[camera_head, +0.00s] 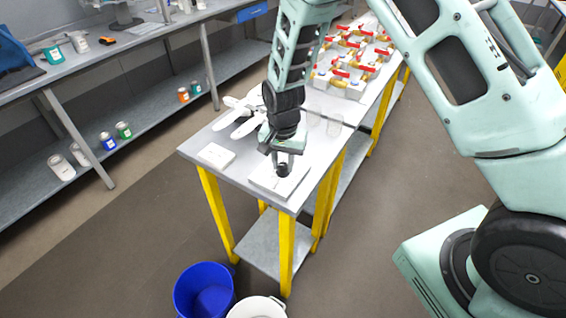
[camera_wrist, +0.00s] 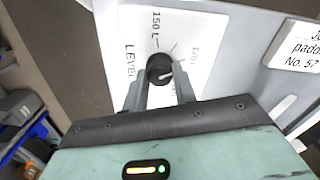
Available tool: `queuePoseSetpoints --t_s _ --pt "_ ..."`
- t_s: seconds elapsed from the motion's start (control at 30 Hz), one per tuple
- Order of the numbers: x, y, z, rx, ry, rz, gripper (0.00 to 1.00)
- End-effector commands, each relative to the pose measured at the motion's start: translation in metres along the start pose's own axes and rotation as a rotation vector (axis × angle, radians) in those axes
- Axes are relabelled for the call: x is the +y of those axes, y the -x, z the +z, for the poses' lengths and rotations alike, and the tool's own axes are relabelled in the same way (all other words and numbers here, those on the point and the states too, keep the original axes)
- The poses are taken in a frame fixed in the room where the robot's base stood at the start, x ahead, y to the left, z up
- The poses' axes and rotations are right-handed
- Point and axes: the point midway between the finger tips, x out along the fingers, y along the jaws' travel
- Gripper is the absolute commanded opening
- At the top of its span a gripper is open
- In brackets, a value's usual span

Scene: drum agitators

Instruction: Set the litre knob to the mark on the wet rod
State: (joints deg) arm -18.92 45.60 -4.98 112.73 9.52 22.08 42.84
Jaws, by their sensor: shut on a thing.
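The litre knob (camera_wrist: 159,68) is a round black knob on a white panel (camera_wrist: 118,52) printed "LEVEL", "150 L" and a partly hidden "170". A short white line shows on the knob, towards the lower right in the wrist view. My gripper (camera_wrist: 160,84) has its fingers on either side of the knob and is shut on it. In the head view my gripper (camera_head: 283,166) points down over the white panel (camera_head: 268,184) at the table's near end. A thin grey rod (camera_head: 332,119) lies behind my wrist; its wet mark cannot be made out.
A white card (camera_head: 216,156) lies left of the panel; a printed sign (camera_wrist: 298,46) shows in the wrist view. Red-handled parts (camera_head: 345,72) fill the far table. A blue bucket (camera_head: 204,290) stands below.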

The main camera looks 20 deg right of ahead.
Motion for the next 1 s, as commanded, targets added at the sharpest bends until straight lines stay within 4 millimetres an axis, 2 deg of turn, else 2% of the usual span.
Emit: queuePoseSetpoints --t_s 0.3,0.83,0.87,0.9,0.93,1.0 --pt "-0.0005 0.0008 -0.0006 0.002 -0.115 -0.001 0.05" --pt "-0.0006 0.0008 -0.0007 0.001 -0.136 -0.002 0.05" --pt "-0.0006 0.0008 -0.0007 0.002 -0.136 -0.002 0.33" --pt "-0.0006 0.0008 -0.0006 0.001 -0.136 -0.002 0.44" --pt "-0.0006 0.0007 -0.0006 0.001 -0.136 -0.002 0.49" --pt "-0.0004 0.0006 -0.0005 0.001 -0.136 -0.002 0.49"
